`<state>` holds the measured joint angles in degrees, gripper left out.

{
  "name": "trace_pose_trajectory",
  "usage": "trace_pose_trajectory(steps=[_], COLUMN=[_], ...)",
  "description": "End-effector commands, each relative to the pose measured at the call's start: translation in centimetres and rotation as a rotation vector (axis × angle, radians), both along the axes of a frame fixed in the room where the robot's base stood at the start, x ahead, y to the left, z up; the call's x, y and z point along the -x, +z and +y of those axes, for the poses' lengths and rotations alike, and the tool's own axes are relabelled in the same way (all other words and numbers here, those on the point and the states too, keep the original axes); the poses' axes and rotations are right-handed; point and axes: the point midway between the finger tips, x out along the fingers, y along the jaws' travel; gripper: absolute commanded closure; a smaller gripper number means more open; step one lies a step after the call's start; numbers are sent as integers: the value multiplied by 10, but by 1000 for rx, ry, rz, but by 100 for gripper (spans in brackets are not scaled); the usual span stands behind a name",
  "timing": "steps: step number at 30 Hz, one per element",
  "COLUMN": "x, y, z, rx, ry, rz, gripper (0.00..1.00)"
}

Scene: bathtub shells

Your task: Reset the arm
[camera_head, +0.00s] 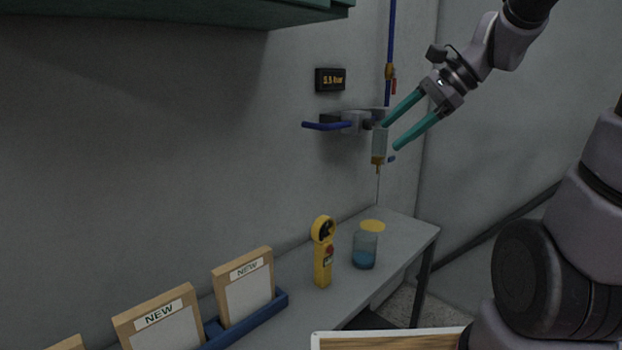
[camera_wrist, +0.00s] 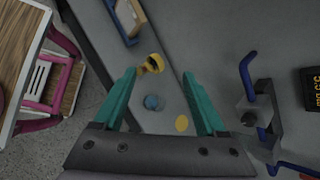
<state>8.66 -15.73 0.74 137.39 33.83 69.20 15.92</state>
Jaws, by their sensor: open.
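My gripper (camera_head: 391,136) is raised at the upper right in the head view, with its two teal fingers spread apart, pointing down and left. In the wrist view my gripper (camera_wrist: 159,74) is also open, and nothing is held between its fingers. I cannot tell whether a finger touches the tube. The fixture's blue handle (camera_wrist: 247,75) lies right of the fingers in the wrist view.
A grey bench (camera_head: 398,232) carries a yellow handheld meter (camera_head: 322,252), a jar with blue contents (camera_head: 365,250), a yellow disc (camera_head: 373,226) and a blue rack (camera_head: 247,320) with framed "NEW" cards. A small display (camera_head: 330,79) and a blue pipe (camera_head: 391,40) are on the wall.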

Motion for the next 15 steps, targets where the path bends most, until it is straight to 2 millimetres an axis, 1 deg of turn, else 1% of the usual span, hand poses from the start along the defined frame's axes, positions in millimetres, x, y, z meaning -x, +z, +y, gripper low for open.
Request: trace_pose_trajectory(steps=[1, 6, 9, 12, 15], x=[14, 47, 61, 70, 75], y=[4, 11, 19, 26, 33], z=[-4, -28, -44, -57, -66], rx=[90, 401, 571, 709, 803], ry=[65, 278, 388, 473, 528], rz=[-78, -324, -455, -556, -624], gripper=[26, 26, 26, 26, 26])
